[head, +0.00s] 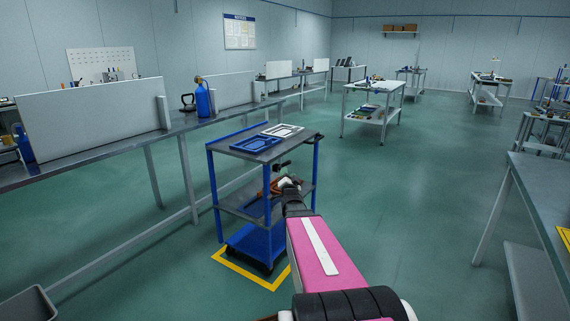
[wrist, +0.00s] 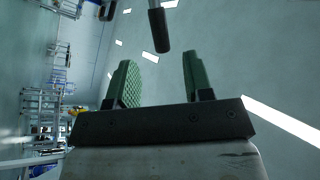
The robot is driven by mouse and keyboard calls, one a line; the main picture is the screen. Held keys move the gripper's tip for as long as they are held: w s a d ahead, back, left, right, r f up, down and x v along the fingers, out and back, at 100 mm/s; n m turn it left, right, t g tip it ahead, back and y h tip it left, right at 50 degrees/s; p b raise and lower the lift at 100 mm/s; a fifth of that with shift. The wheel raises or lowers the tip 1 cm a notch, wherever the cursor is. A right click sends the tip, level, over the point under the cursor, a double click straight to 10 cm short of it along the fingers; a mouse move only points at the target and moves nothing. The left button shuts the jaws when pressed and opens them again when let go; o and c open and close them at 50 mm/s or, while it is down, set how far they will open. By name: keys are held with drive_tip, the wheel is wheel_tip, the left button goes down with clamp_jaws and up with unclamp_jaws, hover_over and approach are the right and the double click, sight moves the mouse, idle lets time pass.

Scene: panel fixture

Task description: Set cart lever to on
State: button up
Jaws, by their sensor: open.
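The blue cart (head: 264,243) stands in the middle of the head view, with grey shelves and blue posts. In the wrist view a black cylindrical grip on a thin metal rod, apparently the lever (wrist: 159,32), comes in from the top edge. Its end lies near the tips of my gripper (wrist: 158,62), in the gap between the two green-padded fingers as seen there. The fingers are apart and hold nothing. In the head view my gripper (head: 284,170) is small and partly hidden at the cart's right side, below the top shelf. The lever's on or off setting cannot be told.
A blue tray (head: 255,144) and a white tray (head: 283,130) lie on the cart's top. Yellow floor tape (head: 238,270) borders the cart. A long bench (head: 180,125) runs behind it on the left; another table (head: 540,190) stands at right. The floor between is clear.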

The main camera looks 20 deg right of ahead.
sight(285, 164)
drive_tip(key=x, duration=0.9)
drive_tip(key=shift+w, duration=0.35)
drive_tip(key=shift+d+r, duration=0.1)
clamp_jaws()
